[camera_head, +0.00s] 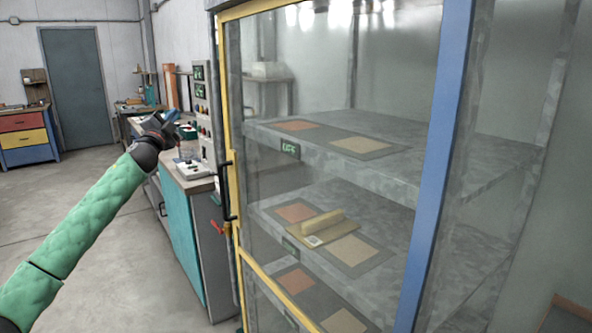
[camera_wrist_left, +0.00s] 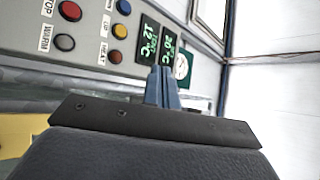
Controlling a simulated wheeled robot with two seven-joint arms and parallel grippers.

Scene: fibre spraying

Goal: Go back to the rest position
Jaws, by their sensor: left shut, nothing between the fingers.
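My left arm, in a green quilted sleeve, reaches in from the left in the head view. My left gripper (camera_head: 172,115) is in the air in front of the control panel (camera_head: 200,95), above the worktop. Its blue fingers are together and hold nothing. In the left wrist view the shut fingers (camera_wrist_left: 162,86) point at the panel, which carries red, blue and yellow buttons and green-lit displays. I cannot tell how far the fingertips are from the panel. My right gripper is not in view.
A glass-fronted cabinet (camera_head: 233,120) with a yellow door frame and blue post fills the right. Its shelves hold mats with orange and tan squares, and a tan board (camera_head: 317,230) with a handle. A teal counter (camera_head: 183,235) stands beside it. Open floor (camera_head: 130,285) lies at the left.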

